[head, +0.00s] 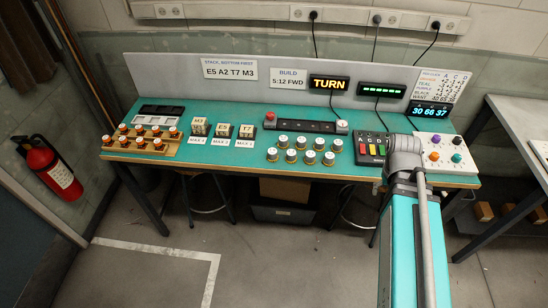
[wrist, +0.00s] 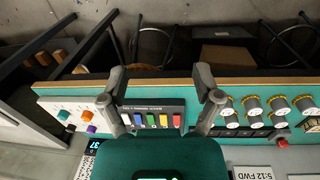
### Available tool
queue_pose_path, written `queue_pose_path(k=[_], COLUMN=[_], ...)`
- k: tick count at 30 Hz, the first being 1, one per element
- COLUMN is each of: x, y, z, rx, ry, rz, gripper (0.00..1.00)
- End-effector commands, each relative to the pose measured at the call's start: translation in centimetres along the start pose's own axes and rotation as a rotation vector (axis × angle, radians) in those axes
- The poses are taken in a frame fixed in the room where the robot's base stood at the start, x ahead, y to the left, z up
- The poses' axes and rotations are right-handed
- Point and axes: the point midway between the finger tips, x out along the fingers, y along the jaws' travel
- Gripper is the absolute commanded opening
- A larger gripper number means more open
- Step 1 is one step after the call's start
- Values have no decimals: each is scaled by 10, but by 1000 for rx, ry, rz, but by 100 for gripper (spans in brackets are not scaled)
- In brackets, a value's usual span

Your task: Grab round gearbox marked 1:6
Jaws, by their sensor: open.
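Several round gearboxes with pale round tops stand in two rows on the teal bench (head: 230,170), right of centre; one front-row gearbox (head: 291,156) is near the middle of the group. Their marks are too small to read, so I cannot tell which is 1:6. The wrist view shows the group at the right, including a gearbox (wrist: 252,103). My gripper (wrist: 160,76) is open and empty in the wrist view, its two fingers spread on either side of the coloured button box. The gearboxes lie to the right of its right finger. The head view shows my arm but not the fingertips.
The button box (head: 371,149) stands right of the gearboxes. A white panel with coloured knobs (head: 440,153) is at the bench's right end. A dark bar fixture (head: 306,126) lies behind the gearboxes. Stacked blocks (head: 222,131) and a wooden rack (head: 142,144) are at left.

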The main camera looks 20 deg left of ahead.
Motion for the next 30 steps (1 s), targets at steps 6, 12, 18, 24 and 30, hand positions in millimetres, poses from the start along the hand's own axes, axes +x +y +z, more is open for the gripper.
queue_pose_path(k=[6, 12, 18, 24, 30], x=[26, 41, 53, 61, 66], y=[-33, -70, -114, -165, -223], z=[-34, -64, -92, -117, -136], rx=[-277, -558, -833, -1101, -1355], ry=[0, -12, -34, -67, -115], rz=[128, 264, 405, 554, 712], gripper=[82, 82, 82, 82, 82])
